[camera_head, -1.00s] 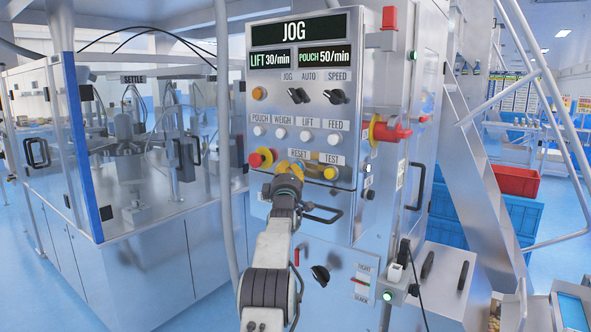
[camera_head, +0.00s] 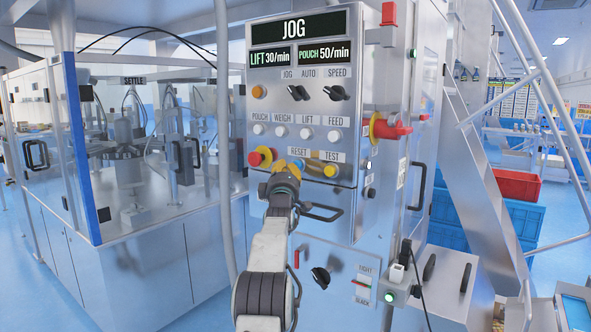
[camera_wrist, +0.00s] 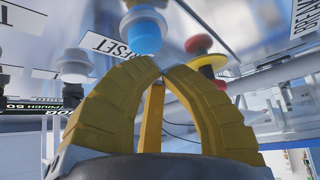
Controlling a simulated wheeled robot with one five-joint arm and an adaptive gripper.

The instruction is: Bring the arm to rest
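My gripper (camera_head: 290,165) is in front of the lower button row of the control panel (camera_head: 348,120). In the wrist view its yellow fingers (camera_wrist: 160,68) curve together and their tips meet, with nothing seen between them. The blue reset button (camera_wrist: 143,37) is just beyond the fingertips in the wrist view, and a gap shows between them. My arm reaches up from the bottom of the head view, bent at the elbow. The panel display (camera_head: 294,28) reads JOG.
A red and yellow emergency stop (camera_head: 262,157) is left of my gripper, and the yellow test button (camera_head: 330,171) is right of it. A bar handle (camera_head: 322,212) sticks out close below. A grey vertical pipe (camera_head: 226,150) stands left of the panel.

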